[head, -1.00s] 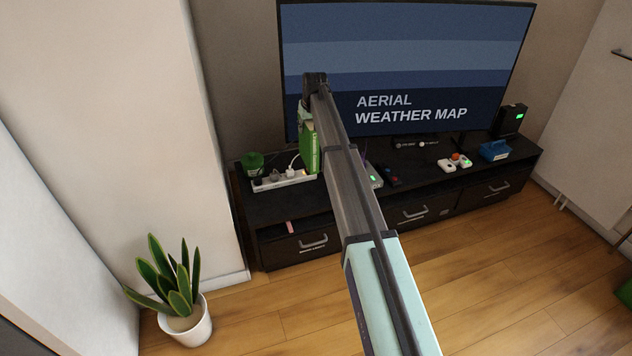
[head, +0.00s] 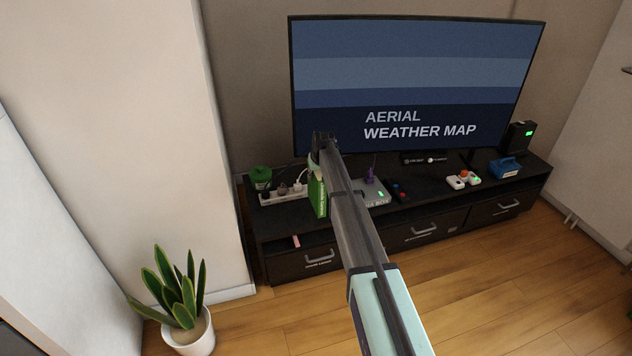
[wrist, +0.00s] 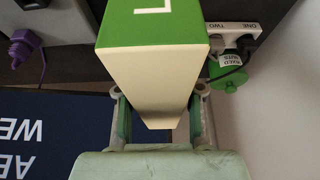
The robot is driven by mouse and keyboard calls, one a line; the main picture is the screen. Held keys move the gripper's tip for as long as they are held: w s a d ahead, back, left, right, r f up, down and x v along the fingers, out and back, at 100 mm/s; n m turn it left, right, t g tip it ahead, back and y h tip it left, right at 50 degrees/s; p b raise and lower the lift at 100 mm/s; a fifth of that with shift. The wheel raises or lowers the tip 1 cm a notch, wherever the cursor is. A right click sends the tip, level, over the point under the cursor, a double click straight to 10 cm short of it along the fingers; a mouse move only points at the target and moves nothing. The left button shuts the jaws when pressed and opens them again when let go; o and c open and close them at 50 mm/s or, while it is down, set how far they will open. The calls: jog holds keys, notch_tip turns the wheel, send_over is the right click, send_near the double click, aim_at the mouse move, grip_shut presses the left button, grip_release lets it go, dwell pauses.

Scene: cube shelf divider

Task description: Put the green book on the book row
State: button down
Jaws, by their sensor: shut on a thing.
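The green book (head: 318,195) hangs upright from my gripper (head: 318,160) in the head view, in front of the left part of the TV stand. In the wrist view the green book (wrist: 153,45) shows a green cover strip with a white letter and its cream page edges. The two fingers of my gripper (wrist: 158,118) are on either side of the book and shut on it. My arm hides part of the stand behind it. I cannot make out a book row in either view.
A black TV stand (head: 280,222) carries a large TV (head: 420,75), a white power strip (head: 283,197) with plugs, a green round item (head: 261,177), a grey box with a green light (head: 375,192) and a blue box (head: 505,167). A potted plant (head: 185,300) stands on the floor at left.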

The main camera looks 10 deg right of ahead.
jog(key=shift+f, duration=1.75)
jog(key=c, duration=0.7)
grip_release()
jog(key=v, duration=1.2)
